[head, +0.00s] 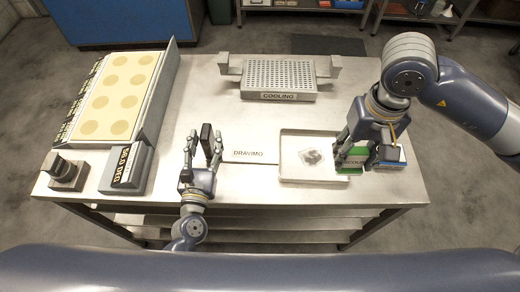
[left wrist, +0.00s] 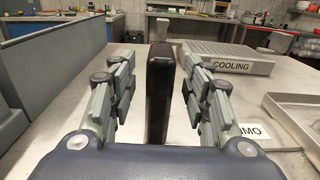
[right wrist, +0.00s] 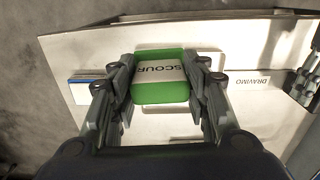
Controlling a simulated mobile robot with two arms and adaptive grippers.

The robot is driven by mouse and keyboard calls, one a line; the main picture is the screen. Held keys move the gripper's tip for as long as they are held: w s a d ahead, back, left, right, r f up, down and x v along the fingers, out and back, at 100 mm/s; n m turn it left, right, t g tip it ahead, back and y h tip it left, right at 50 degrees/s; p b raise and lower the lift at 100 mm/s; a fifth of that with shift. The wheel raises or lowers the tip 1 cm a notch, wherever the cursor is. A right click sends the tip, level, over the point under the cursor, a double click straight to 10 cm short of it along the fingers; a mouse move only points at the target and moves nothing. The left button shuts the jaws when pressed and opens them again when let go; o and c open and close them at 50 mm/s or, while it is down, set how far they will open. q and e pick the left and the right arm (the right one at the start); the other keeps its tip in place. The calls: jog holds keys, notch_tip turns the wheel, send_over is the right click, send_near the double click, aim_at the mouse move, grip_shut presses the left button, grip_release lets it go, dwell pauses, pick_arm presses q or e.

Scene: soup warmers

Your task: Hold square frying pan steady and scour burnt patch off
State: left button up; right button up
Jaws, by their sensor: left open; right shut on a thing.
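The square frying pan (head: 291,174) is a shallow pale metal tray at the table's middle right, with a dark grey burnt patch (head: 311,156) on its floor. A black upright slab (head: 206,132), apparently its handle, stands left of it, beyond a flat DRAVIMO label (head: 250,150). My left gripper (head: 203,145) is open, with the slab (left wrist: 159,90) between its fingers and gaps on both sides. My right gripper (right wrist: 160,80) is shut on a green scouring pad (right wrist: 160,93) with a white SCOUR label. The pad is at the pan's right side; I cannot tell whether it touches the pan.
A blue and white block (head: 388,160) is beside my right gripper. A perforated COOLING rack (head: 278,80) stands at the back. On the left are a lettered grey block (head: 128,168), a dark knobbed block (head: 66,172) and a panel with round patches (head: 120,92).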

pick_arm(q)
jog(key=shift+w, duration=1)
jog(key=shift+c, duration=0.6)
grip_shut()
jog(key=shift+r, duration=0.1)
jog(key=shift+s+f, duration=0.1)
jog(key=shift+f, duration=0.2)
